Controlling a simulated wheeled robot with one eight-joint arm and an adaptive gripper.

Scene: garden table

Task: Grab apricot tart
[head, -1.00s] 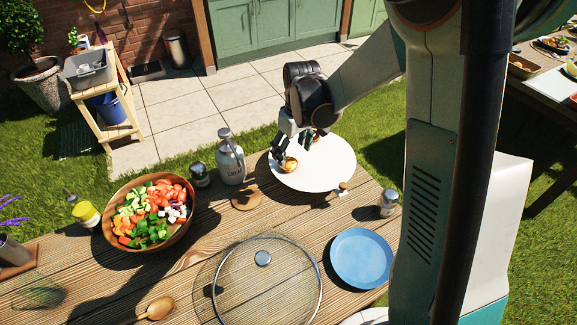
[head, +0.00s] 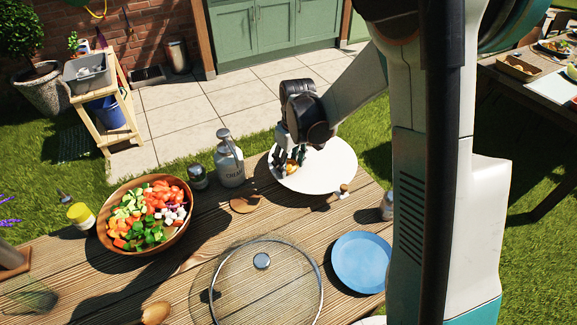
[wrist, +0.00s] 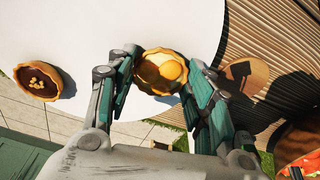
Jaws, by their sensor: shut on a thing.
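The apricot tart (wrist: 160,72), a small golden crust with orange fruit halves, sits between the two fingers of my gripper (wrist: 160,85) in the wrist view. The fingers are shut on its rim from both sides. In the head view my gripper (head: 286,168) is at the left part of the white round platter (head: 325,172), and the tart (head: 291,167) shows partly behind the fingers. I cannot tell whether the tart touches the platter or is lifted.
A dark chocolate tart (wrist: 38,82) lies on the platter, apart from my gripper. A cream canister (head: 229,162) and a wooden salad bowl (head: 145,215) stand to the left.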

